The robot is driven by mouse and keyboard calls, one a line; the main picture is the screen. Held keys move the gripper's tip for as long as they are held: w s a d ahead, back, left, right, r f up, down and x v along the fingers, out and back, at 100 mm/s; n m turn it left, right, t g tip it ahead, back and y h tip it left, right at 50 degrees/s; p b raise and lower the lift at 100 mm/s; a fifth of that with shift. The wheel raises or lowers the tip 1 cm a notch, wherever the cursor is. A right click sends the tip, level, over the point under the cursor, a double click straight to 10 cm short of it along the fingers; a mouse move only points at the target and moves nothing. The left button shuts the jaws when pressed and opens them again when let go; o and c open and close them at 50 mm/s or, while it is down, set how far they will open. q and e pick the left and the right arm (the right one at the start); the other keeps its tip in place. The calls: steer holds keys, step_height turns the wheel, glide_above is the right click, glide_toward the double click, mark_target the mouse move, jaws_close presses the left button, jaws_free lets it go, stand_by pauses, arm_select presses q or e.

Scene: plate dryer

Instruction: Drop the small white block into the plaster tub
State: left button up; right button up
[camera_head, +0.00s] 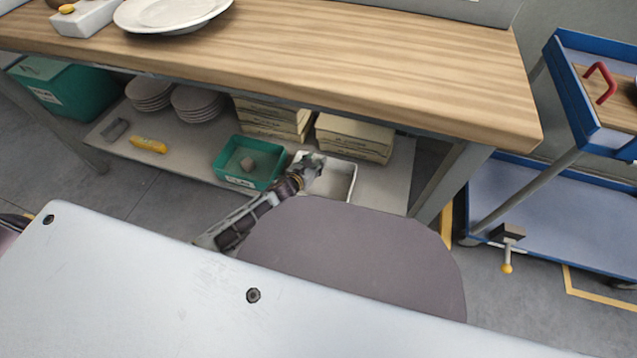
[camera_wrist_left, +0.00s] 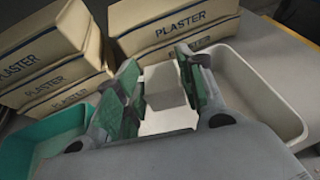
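My left gripper (camera_head: 313,166) reaches under the workbench and is over the left part of a white tub (camera_head: 342,180) on the lower shelf. In the left wrist view my gripper (camera_wrist_left: 158,88) has its green-padded fingers on either side of a small white block (camera_wrist_left: 165,82), which appears held between them. The tub's white wall (camera_wrist_left: 262,92) shows to the right of and below the fingers. I cannot read either tub's label. My right gripper is not in view.
Boxes marked PLASTER (camera_wrist_left: 180,28) stand behind the tubs. The wooden bench top (camera_head: 330,55) hangs above the shelf. Stacked plates (camera_head: 197,101), a yellow object (camera_head: 149,145) and a green crate (camera_head: 75,88) are left. A blue trolley (camera_head: 550,205) stands right.

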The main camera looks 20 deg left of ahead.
arm_select(q)
steer(key=o, duration=0.5)
steer(key=shift+o, duration=0.2)
steer(key=v, duration=1.2)
stand_by(0.4)
stand_by(0.9)
